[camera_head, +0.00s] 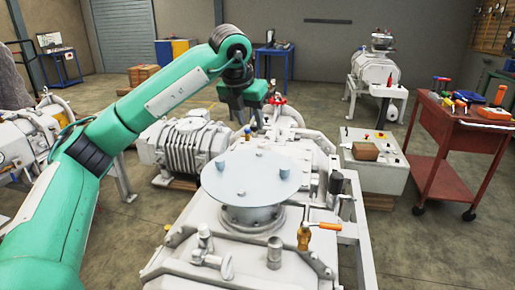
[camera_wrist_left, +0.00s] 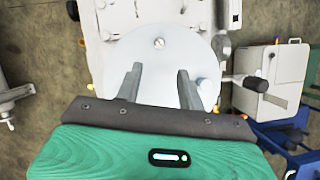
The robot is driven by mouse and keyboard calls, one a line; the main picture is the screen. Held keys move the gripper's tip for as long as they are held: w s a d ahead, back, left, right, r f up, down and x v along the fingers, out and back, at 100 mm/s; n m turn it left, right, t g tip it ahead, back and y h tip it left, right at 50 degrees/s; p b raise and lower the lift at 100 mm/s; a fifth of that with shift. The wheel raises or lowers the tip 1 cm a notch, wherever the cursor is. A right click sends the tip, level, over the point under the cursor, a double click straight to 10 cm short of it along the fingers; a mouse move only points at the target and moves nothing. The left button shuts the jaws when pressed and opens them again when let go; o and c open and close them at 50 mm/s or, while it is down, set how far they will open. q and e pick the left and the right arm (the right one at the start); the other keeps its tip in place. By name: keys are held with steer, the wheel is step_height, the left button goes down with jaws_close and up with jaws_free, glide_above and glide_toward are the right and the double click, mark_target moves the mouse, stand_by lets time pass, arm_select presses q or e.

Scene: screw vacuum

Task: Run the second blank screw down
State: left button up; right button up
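A pale round blank plate (camera_head: 252,178) lies on the flange of the grey vacuum pump in the head view. Several small screws stand on it, among them a near one (camera_head: 241,194), a right one (camera_head: 283,171) and a far one (camera_head: 259,154). My left gripper (camera_head: 250,121) hangs over the plate's far side, fingers down. In the left wrist view the two fingers (camera_wrist_left: 158,78) are apart, with only the plate (camera_wrist_left: 150,85) showing between them. One screw head (camera_wrist_left: 159,43) shows just beyond the fingertips. I cannot tell which screw is the second. My right gripper is not in view.
An orange-handled tool (camera_head: 323,226) and a brass fitting (camera_head: 303,237) are at the pump's near right. A red cart (camera_head: 455,130) with tools stands at the right, beside a white cabinet (camera_head: 375,165).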

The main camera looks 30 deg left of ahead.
mark_target(259, 153)
arm_select(q)
steer(key=x, duration=1.1)
jaws_close()
